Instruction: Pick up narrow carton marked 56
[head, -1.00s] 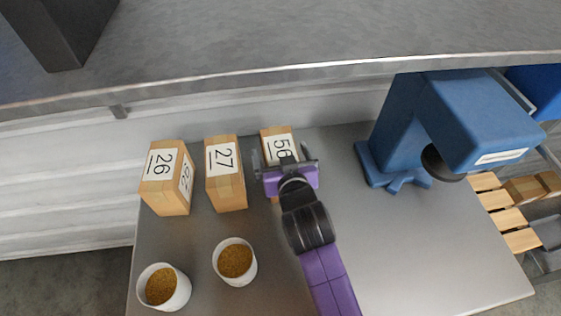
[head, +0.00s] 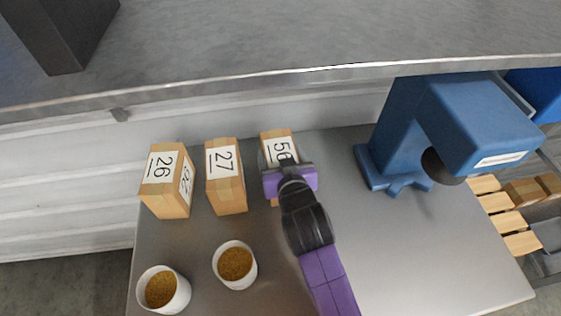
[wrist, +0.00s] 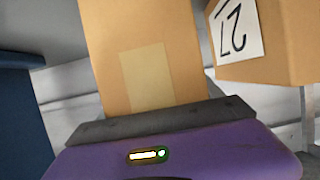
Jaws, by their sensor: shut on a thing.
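The narrow carton marked 56 (head: 279,146) stands on the grey table at the right end of a row of cartons, partly hidden behind my gripper in the head view. My purple gripper (head: 287,170) is at this carton's near side and shut on it. In the wrist view the carton (wrist: 140,50) rises straight up from the dark edge of my gripper (wrist: 150,121), with a paler tape patch on its face. The fingertips are hidden in both views.
Carton 27 (head: 226,185) stands close on the left, with carton 26 (head: 165,190) beyond it. Two white tubs of brown grain (head: 235,263) (head: 163,288) stand in front. A blue machine (head: 390,140) stands to the right. The table's right front (head: 420,250) is clear.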

